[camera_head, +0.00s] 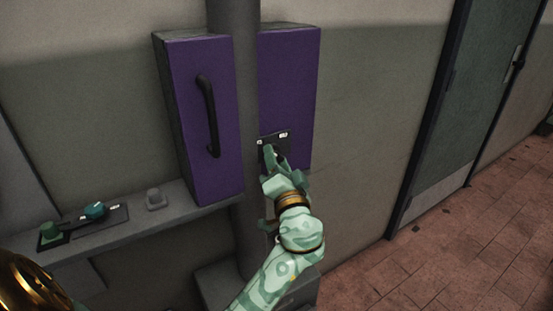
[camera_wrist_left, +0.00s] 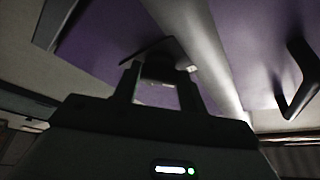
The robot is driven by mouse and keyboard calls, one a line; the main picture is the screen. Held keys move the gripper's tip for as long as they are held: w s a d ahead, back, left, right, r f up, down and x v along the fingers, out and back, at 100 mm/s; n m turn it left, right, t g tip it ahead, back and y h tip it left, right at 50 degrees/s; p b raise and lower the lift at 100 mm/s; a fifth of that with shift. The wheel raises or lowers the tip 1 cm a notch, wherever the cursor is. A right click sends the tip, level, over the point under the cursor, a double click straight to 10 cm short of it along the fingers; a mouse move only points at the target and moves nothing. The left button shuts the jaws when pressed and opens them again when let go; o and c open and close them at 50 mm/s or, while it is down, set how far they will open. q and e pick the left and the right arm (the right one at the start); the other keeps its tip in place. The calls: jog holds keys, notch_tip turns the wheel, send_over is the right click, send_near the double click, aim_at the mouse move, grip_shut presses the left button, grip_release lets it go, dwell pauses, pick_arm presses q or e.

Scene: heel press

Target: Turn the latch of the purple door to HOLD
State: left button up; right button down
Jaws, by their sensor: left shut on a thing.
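Two purple panels flank a grey post. The left purple panel (camera_head: 185,120) carries a black bar handle (camera_head: 209,115), and the right purple panel (camera_head: 290,80) bears a small dark latch plate (camera_head: 282,136) with pale marks too small to read. My left gripper (camera_head: 269,152) is at this plate, shut on the latch, whose shape and setting are mostly hidden by the fingers. In the left wrist view, the left gripper's fingers (camera_wrist_left: 159,88) reach to the edge of the dark plate (camera_wrist_left: 158,50) on the purple face. My right gripper is not in view.
The grey post (camera_head: 235,60) stands close left of the latch. Open tiled floor (camera_head: 450,250) and a grey-green door (camera_head: 440,120) lie right.

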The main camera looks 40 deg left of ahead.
pick_arm(q)
jog(key=m+g+h+p, duration=0.1)
jog(key=m+p, duration=0.4)
jog(key=p, duration=0.2)
jog(key=r+m+g+h+p, duration=0.1)
jog(key=m+h+p, duration=0.1)
jog(key=m+p, duration=0.3)
jog(key=m+g+h+p, duration=0.1)
jog(key=m+p, duration=0.3)
jog(key=p, duration=0.6)
jog(key=shift+r+m, duration=0.25)
jog(key=shift+m, duration=0.15)
jog(key=shift+f+m+g+p, duration=0.15)
jog(key=shift+m+g+p, duration=0.35)
jog(key=shift+m+p, duration=0.5)
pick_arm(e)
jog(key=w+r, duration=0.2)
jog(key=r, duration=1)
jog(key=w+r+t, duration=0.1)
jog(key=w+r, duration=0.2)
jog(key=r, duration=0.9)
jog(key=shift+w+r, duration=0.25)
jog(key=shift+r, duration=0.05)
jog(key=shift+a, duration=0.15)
pick_arm(q)
jog(key=o, duration=1)
jog(key=shift+w, duration=0.1)
